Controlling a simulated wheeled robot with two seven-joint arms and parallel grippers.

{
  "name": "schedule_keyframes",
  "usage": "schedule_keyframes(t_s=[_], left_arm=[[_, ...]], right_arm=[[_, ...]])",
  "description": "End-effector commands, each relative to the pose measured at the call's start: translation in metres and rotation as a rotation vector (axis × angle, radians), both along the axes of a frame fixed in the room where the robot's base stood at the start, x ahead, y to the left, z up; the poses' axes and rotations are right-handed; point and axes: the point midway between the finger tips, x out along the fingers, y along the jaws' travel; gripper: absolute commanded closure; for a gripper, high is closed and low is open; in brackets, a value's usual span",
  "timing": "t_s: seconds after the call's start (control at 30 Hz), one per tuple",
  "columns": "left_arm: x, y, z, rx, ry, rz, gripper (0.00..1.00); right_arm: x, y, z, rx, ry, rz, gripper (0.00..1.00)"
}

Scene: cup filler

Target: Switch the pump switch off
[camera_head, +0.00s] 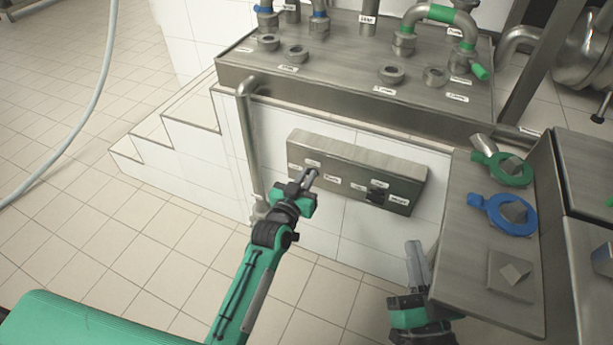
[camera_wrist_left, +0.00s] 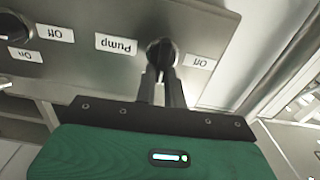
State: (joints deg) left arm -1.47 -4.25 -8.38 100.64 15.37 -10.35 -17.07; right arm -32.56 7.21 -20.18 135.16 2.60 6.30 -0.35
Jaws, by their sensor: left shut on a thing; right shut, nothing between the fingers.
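The steel switch panel (camera_head: 345,150) is fixed to the white tiled wall below the counter. My left gripper (camera_head: 310,174) is at its left end in the head view, shut on the black pump switch knob (camera_wrist_left: 160,52). In the left wrist view the knob lies between the fingertips (camera_wrist_left: 161,72), with the "Pump" label (camera_wrist_left: 116,44) on one side and an "Off" label (camera_wrist_left: 200,62) on the other. The knob is hidden in the head view, and its exact setting is hard to tell. My right gripper (camera_head: 416,262) is shut and empty, low beside the steel side table.
A second black knob (camera_head: 377,192) sits on the panel's right part. A vertical pipe (camera_head: 250,140) stands left of the panel. The side table (camera_head: 462,240) carries a green ring (camera_head: 515,180) and a blue ring (camera_head: 512,228). Tiled floor (camera_head: 130,225) is open at left.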

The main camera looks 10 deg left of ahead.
Motion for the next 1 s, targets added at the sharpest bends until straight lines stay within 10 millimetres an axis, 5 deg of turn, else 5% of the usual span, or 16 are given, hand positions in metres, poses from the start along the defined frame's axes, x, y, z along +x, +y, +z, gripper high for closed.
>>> schedule_keyframes(t_s=[0.23, 0.43, 1.0], left_arm=[[0.0, 0.002, 0.003, -0.112, 0.023, 0.0, 1.0], [0.001, 0.005, 0.003, -0.241, 0.048, 0.001, 1.0], [0.003, 0.013, -0.003, -0.717, 0.14, 0.001, 1.0]], right_arm=[[-0.015, 0.016, -0.053, -0.071, 0.293, 0.057, 1.0], [-0.049, 0.029, -0.11, -0.146, 0.593, 0.123, 1.0], [-0.053, -0.023, -0.119, -0.338, 0.949, 0.062, 1.0]])
